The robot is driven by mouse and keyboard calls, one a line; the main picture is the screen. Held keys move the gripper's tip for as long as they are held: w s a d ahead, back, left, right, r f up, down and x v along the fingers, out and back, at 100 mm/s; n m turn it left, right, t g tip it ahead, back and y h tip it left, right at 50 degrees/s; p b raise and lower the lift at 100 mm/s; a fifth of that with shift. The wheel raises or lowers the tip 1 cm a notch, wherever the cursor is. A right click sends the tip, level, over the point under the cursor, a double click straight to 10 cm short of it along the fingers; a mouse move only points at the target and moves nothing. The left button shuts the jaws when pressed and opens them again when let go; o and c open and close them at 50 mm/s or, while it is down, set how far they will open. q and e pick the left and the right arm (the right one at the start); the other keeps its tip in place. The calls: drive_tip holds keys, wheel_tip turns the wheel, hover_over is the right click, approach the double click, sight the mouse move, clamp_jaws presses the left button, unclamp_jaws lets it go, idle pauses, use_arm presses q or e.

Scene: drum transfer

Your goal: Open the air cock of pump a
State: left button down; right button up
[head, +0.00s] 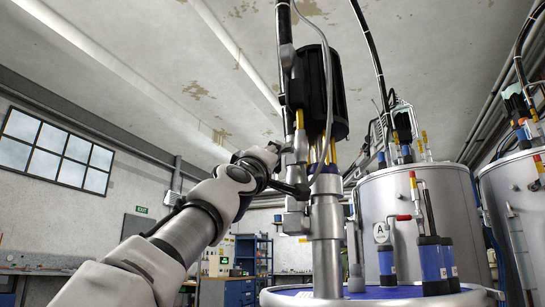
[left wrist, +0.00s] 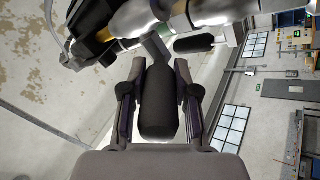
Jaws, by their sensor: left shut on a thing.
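A pump stands upright close in front of me, with a black ribbed motor (head: 320,92) on top and a steel tube (head: 326,245) below. My left gripper (head: 284,178) reaches its left side at the fittings under the motor. In the left wrist view a black rounded handle (left wrist: 158,115) lies between the two fingers of my left gripper (left wrist: 158,88), which is shut on it. The handle joins a grey metal piece of the pump. In the head view the handle is mostly hidden by the gripper. My right gripper is not in view.
The pump rises from a drum with a blue top (head: 385,292). Blue cylinders (head: 434,262) with red-handled pipes stand at its right. A large steel drum (head: 385,195) is behind. Hoses (head: 369,38) run up from the pumps. The space left of my arm is open.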

use_arm(q)
drive_tip(key=shift+s+a+r, duration=0.1)
drive_tip(key=shift+r, duration=0.1)
drive_tip(key=c, duration=0.9)
unclamp_jaws()
drive_tip(key=shift+c, duration=0.2)
drive_tip(key=shift+o, duration=0.5)
drive_tip(key=shift+w+f, duration=0.15)
drive_tip(key=shift+w, duration=0.05)
